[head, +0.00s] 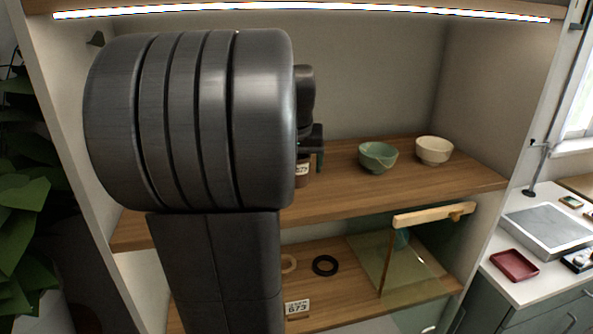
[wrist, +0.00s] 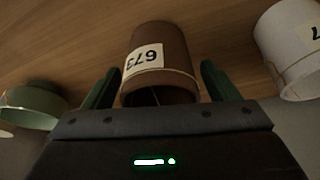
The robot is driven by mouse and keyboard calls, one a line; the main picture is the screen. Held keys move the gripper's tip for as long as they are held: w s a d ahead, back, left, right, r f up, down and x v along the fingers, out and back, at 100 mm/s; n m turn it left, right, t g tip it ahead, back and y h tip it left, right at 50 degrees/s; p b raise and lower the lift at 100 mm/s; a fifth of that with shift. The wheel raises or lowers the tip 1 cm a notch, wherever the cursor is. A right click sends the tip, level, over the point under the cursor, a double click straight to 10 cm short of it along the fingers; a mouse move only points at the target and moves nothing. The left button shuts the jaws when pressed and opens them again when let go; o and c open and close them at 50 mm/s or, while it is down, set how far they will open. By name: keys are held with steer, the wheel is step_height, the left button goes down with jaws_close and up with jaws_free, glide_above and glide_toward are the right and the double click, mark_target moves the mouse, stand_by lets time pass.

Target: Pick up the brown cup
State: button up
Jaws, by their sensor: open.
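The brown cup (wrist: 162,43) stands on a wooden shelf and carries a white label reading 673. The wrist view shows it upside down, with a thin pale line near its rim. In the head view only a small part of the cup (head: 302,182) shows; my arm hides the rest. My gripper (wrist: 160,70) is open, with one dark green finger on each side of the cup. Gaps show between the fingers and the cup wall. In the head view my gripper (head: 319,160) is mostly hidden behind my arm.
On the same shelf are a green bowl (head: 377,158) and a cream bowl (head: 434,151). A white labelled cup (wrist: 290,48) is beside the brown cup in the wrist view.

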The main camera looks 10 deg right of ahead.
steer(key=c, duration=1.2)
steer(key=shift+o, duration=0.2)
steer(key=shift+r, duration=0.15)
